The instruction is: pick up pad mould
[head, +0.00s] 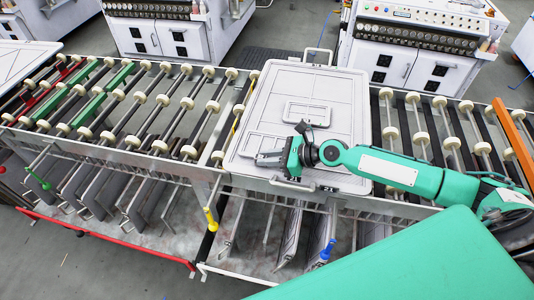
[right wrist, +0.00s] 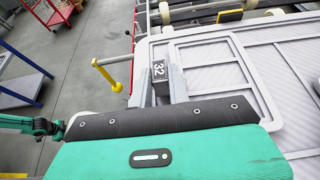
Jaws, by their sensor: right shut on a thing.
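The pad mould (head: 350,100) is a large pale grey panel with raised rectangular frames, lying flat on the roller gantry. It has a handle at its far edge and one at its near edge. My right gripper (head: 268,160) is low over the mould's near left part. In the right wrist view the two fingers (right wrist: 160,85) are on either side of a dark block marked 32, at the edge of the pad mould (right wrist: 235,75). The gripper is shut on it; the exact contact is partly hidden. My left gripper is not in view.
Rollers with cream wheels (head: 150,100) run left and right of the mould. Below are racks of hanging grey plates (head: 140,205), with a yellow handle (head: 211,219) and a blue one (head: 327,251). White machines (head: 165,35) stand behind. An orange bar (head: 512,138) is at right.

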